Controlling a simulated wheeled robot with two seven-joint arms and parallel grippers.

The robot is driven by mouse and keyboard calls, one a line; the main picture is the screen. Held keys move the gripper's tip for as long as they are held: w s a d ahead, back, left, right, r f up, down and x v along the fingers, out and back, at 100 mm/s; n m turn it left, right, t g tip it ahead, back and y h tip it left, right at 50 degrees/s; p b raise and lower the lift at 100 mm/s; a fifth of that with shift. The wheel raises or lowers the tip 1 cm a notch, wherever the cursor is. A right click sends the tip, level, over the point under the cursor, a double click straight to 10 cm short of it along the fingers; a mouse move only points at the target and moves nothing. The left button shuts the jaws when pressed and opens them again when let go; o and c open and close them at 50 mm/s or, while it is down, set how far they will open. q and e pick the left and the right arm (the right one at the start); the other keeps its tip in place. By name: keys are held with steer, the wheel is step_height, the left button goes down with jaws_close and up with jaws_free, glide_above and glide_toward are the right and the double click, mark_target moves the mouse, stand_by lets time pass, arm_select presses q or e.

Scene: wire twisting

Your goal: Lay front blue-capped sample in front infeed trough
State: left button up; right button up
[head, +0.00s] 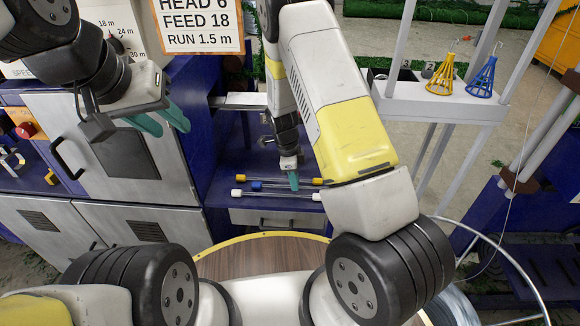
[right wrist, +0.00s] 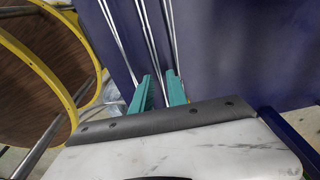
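The blue-capped sample (head: 257,185) is a thin metal rod lying on a dark blue deck between a yellow-capped rod (head: 240,178) and a white-capped rod (head: 237,193). Only one blue-capped rod is distinct. My right gripper (head: 292,181) is low over these rods in the head view. In the right wrist view its two teal fingers (right wrist: 161,92) are apart, with thin rods (right wrist: 151,40) running down to and between them; no grip shows. My left gripper (head: 161,120) is open and empty, in front of the grey cabinet. I cannot make out the front infeed trough.
A round wooden table with yellow rim (head: 262,236) stands in front of the deck. A grey cabinet (head: 125,150) is at left. A white stand (head: 437,102) at right carries a yellow cage (head: 440,80) and a blue cage (head: 482,80). My right forearm covers the middle.

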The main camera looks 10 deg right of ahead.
steer(key=shift+f, duration=0.55)
jaws_close()
steer(key=shift+r, duration=0.1)
